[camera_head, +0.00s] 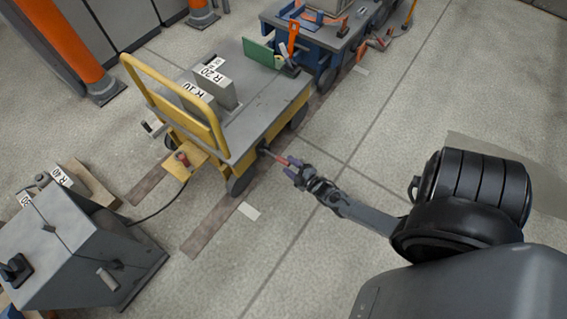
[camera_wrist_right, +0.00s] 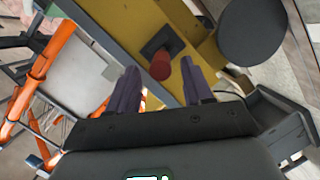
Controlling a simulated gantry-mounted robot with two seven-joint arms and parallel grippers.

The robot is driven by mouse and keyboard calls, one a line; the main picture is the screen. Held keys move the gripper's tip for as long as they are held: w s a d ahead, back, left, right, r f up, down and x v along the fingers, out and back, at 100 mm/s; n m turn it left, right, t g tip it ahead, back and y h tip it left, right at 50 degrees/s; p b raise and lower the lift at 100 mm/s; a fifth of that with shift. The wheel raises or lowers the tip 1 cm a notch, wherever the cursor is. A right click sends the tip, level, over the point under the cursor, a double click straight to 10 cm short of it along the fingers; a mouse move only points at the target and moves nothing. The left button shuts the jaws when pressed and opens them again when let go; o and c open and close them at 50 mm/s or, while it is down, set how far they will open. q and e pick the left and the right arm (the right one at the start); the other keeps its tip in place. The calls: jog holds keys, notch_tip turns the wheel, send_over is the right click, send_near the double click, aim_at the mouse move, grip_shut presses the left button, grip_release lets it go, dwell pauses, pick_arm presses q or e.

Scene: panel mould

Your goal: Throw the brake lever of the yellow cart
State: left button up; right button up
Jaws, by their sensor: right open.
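The yellow cart (camera_head: 270,134) stands at the upper middle of the head view, with a grey deck and a yellow push handle. A lever with a red grip (camera_head: 281,160) sticks out from its side near a wheel. In the right wrist view the red grip (camera_wrist_right: 161,66) points toward me from a dark plate on the yellow side. My right gripper (camera_head: 292,170) is open at the grip's outer end. In the wrist view its two purple fingers (camera_wrist_right: 159,75) stand on either side of the grip, apart from it. My left gripper is not in view.
Labelled grey blocks (camera_head: 214,82) and a green panel (camera_head: 258,52) are on the cart. A blue cart (camera_head: 318,42) with tools stands behind it. A grey cabinet (camera_head: 75,250) is at lower left, with a cable running toward the cart.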

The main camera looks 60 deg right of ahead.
aim_at(284, 161)
jog(key=b+x, duration=0.1)
jog(key=x, duration=0.2)
jog(key=shift+w+f, duration=0.1)
jog(key=shift+f, duration=0.15)
jog(key=shift+w+d+b, duration=0.15)
jog(key=shift+w+b, duration=0.25)
jog(key=shift+w, duration=0.1)
jog(key=shift+c, duration=0.3)
grip_shut()
jog(key=shift+r, duration=0.1)
